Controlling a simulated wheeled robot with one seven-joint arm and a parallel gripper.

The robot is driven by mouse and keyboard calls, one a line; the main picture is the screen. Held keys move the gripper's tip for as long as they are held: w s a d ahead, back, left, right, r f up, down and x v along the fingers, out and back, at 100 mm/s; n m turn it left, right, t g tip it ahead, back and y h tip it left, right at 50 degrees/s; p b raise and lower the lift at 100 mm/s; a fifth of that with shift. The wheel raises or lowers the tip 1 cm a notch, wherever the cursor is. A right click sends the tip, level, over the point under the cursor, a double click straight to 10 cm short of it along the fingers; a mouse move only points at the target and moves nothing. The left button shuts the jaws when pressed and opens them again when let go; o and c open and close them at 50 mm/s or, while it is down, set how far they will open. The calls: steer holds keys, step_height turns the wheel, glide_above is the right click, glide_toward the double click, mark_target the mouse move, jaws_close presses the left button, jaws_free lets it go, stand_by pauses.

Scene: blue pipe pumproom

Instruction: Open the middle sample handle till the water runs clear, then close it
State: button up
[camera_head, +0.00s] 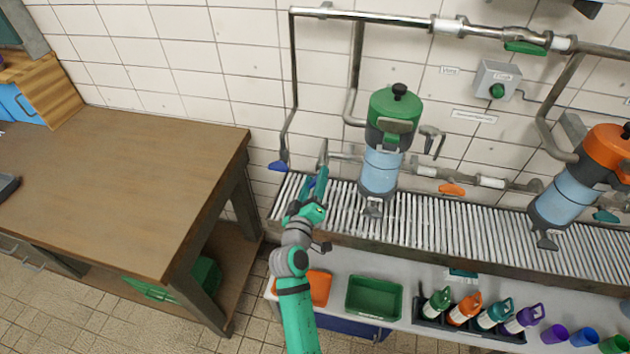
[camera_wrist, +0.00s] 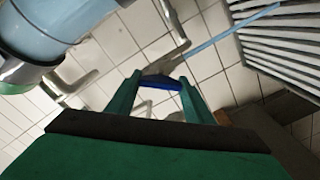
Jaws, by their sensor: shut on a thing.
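My gripper (camera_wrist: 160,90) has its two green fingers shut on a blue handle (camera_wrist: 160,82) on a thin grey pipe.
The roller rack (camera_head: 440,222) runs along the tiled wall. An orange-topped pump (camera_head: 565,200) stands at right. Below are a green bin (camera_head: 374,297), several bottles (camera_head: 465,308) and cups. A wooden table (camera_head: 130,170) stands at left.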

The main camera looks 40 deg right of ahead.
steer(key=n, duration=0.4)
steer(key=shift+f+n, duration=0.1)
steer(key=shift+n, duration=0.2)
steer(key=shift+f+n, duration=0.1)
steer(key=shift+n, duration=1.9)
steer(key=o, duration=1.1)
steer(key=shift+c, duration=0.2)
steer(key=v, duration=1.1)
steer(key=shift+w, duration=0.1)
